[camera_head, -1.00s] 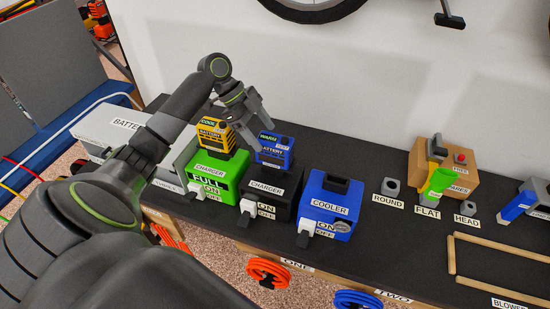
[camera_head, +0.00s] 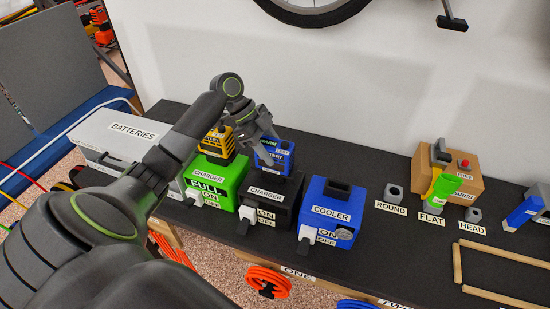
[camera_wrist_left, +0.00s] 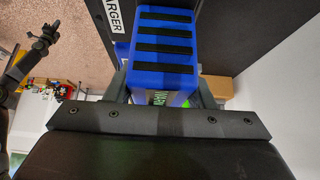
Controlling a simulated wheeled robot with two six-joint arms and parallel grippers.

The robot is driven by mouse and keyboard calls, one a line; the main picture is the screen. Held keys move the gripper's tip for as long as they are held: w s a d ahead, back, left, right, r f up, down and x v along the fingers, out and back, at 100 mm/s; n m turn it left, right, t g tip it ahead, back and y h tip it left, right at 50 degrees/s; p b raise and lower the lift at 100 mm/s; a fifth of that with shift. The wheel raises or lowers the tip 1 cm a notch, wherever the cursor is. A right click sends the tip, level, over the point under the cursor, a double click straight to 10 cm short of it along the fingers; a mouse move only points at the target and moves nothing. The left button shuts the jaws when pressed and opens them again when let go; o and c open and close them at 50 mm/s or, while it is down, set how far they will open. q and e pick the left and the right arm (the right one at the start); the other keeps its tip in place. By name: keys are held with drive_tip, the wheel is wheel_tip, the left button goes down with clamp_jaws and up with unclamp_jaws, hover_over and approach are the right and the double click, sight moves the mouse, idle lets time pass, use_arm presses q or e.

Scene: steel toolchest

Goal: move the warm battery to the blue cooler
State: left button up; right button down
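The warm battery (camera_head: 272,155) is blue with a green-lettered WARM label and sits upright on the black charger (camera_head: 283,190). In the left wrist view the battery (camera_wrist_left: 163,50) shows its dark-striped blue face between my two fingers. My left gripper (camera_head: 262,148) is down at the battery with a finger on either side; it looks open, and contact is hard to tell. The blue cooler (camera_head: 318,216) stands right of the black charger, its dark top slot empty. My right gripper (camera_wrist_left: 45,38) seems to show small and far in the left wrist view.
Left of the black charger is a green charger (camera_head: 228,178) labelled FULL with a yellow battery (camera_head: 217,145), partly behind my arm. A grey BATTERIES case (camera_head: 105,128) stands further left. Right of the cooler are small sockets and a cardboard box (camera_head: 466,185). Bench between is clear.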

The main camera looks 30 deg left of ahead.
use_arm(q)
drive_tip(key=c, duration=0.6)
drive_tip(key=shift+r, duration=0.1)
drive_tip(key=shift+r+p, duration=0.55)
drive_tip(key=shift+p, duration=0.1)
drive_tip(key=shift+r+p, duration=2.05)
drive_tip(key=shift+r, duration=0.2)
drive_tip(key=shift+w, duration=0.1)
